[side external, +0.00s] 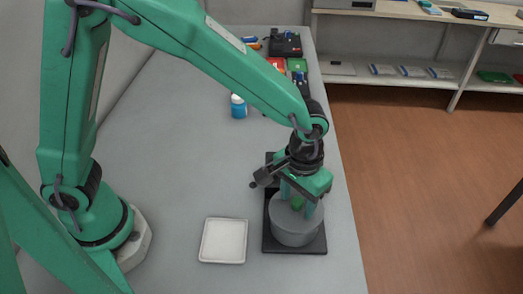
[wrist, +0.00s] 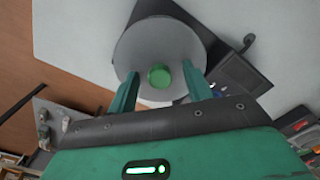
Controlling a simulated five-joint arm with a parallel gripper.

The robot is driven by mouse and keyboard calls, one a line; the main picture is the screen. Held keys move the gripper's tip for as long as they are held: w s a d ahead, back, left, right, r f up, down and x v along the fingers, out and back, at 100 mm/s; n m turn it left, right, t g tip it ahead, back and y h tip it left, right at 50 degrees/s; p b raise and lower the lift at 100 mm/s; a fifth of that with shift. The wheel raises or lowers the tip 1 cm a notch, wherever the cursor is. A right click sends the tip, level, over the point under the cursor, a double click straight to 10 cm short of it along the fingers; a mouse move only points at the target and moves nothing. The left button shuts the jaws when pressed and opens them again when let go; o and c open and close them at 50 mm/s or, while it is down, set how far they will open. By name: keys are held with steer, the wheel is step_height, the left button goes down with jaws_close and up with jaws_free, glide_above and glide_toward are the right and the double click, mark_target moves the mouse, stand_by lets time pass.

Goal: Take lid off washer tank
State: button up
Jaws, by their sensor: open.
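The washer tank (side external: 295,230) is a grey round drum on a black base near the table's right edge. Its round grey lid (wrist: 143,50) has a green knob (wrist: 159,77) in the middle; the knob also shows in the side view (side external: 297,203). My gripper (side external: 297,200) is above the lid and points down. In the wrist view my gripper (wrist: 160,69) is open, with one teal finger on either side of the knob. A gap shows between each finger and the knob. I cannot tell how far the fingertips are above the lid.
An empty white square tray (side external: 222,241) lies on the table left of the tank. A blue and white bottle (side external: 238,107) stands farther back. Red and green boxes and a black device (side external: 285,44) are at the far end. The table's middle is clear.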

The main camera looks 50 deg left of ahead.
mark_target(298, 201)
steer(key=shift+c, duration=0.2)
steer(key=c, duration=1)
jaws_close()
steer(key=shift+r, duration=0.15)
steer(key=shift+r, duration=0.4)
step_height(298, 201, up, 3)
steer(key=shift+r, duration=0.15)
steer(key=s+d+r, duration=0.4)
steer(key=s+r, duration=0.2)
steer(key=s, duration=0.4)
steer(key=shift+s+d+r, duration=0.35)
